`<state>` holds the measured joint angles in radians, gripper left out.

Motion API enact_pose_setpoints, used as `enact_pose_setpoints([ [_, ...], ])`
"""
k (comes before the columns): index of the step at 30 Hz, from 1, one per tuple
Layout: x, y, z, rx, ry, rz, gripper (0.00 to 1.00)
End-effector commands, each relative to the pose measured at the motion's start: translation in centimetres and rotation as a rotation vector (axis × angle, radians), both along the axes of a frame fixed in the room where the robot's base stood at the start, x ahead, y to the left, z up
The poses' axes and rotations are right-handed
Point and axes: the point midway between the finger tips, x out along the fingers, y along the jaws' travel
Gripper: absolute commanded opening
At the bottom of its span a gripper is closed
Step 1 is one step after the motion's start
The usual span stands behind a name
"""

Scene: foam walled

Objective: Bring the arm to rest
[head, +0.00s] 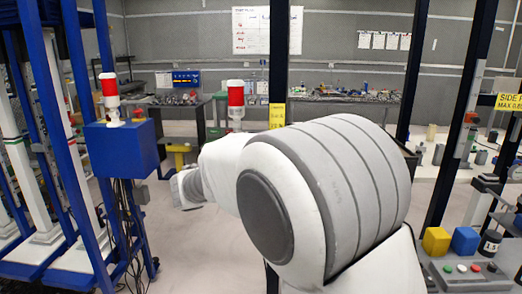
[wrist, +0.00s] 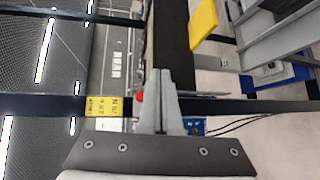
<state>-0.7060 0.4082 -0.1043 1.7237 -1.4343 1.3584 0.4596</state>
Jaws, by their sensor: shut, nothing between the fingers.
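My gripper (wrist: 160,74) shows in the wrist view with its two grey fingers together and nothing between them. The fingertips point up the picture, in front of dark frame posts and a pale floor. In the head view my large white and grey arm fills the middle and reaches left. My gripper's fingers cannot be made out there.
A blue box (head: 122,148) on a blue frame stands left, with a red-topped lamp (head: 110,90). Dark posts (head: 279,60) rise close behind my arm. A yellow block (head: 436,241), a blue block (head: 466,240) and a button panel (head: 474,274) sit right.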

Motion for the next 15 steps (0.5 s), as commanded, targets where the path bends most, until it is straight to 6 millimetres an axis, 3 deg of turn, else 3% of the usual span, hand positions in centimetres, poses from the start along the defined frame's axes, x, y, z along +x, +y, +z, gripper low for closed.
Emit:
enact_pose_setpoints([
  [1,-1.4,-2.8,1.1,0.066,0.034,-0.047,0.0],
  [6,-6.6,-9.1,1.5,0.283,0.145,-0.166,0.0],
  [9,-10.0,-11.7,1.5,0.419,0.192,-0.221,0.0],
  [15,-17.0,-14.5,1.5,0.702,0.24,-0.299,0.0],
])
